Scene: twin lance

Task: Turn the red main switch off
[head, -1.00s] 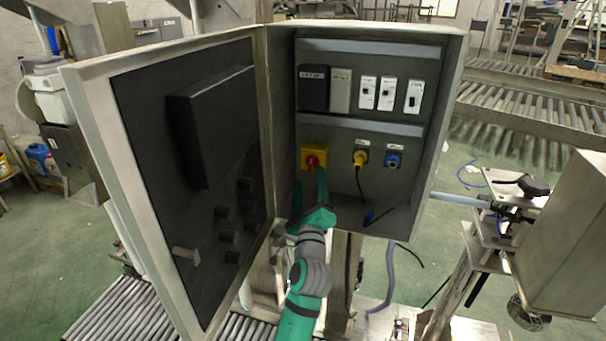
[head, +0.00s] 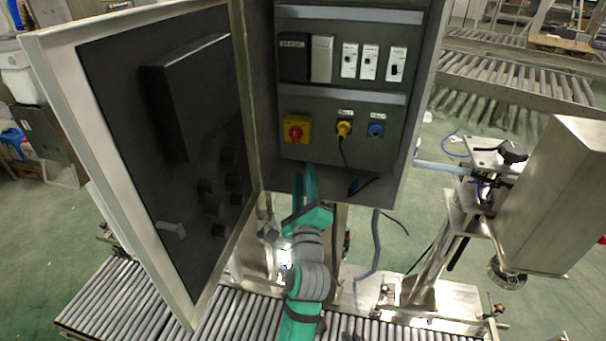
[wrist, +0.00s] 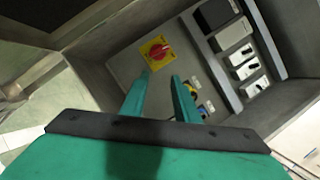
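The red main switch (head: 296,132) is a red rotary knob on a yellow square plate, at the lower left of the open cabinet's back panel. In the wrist view the red knob (wrist: 159,51) is ahead of the fingers, tilted in the picture. My gripper (head: 306,168) is below the switch at the cabinet's lower opening, apart from it. In the wrist view my gripper (wrist: 160,80) has two green fingers spread with a clear gap, and nothing is between them.
The cabinet door (head: 150,150) stands open on the left. Right of the switch are a yellow plug (head: 344,129) with a hanging black cable and a blue socket (head: 376,130). A row of modules (head: 348,60) is above. A roller conveyor (head: 110,300) runs below.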

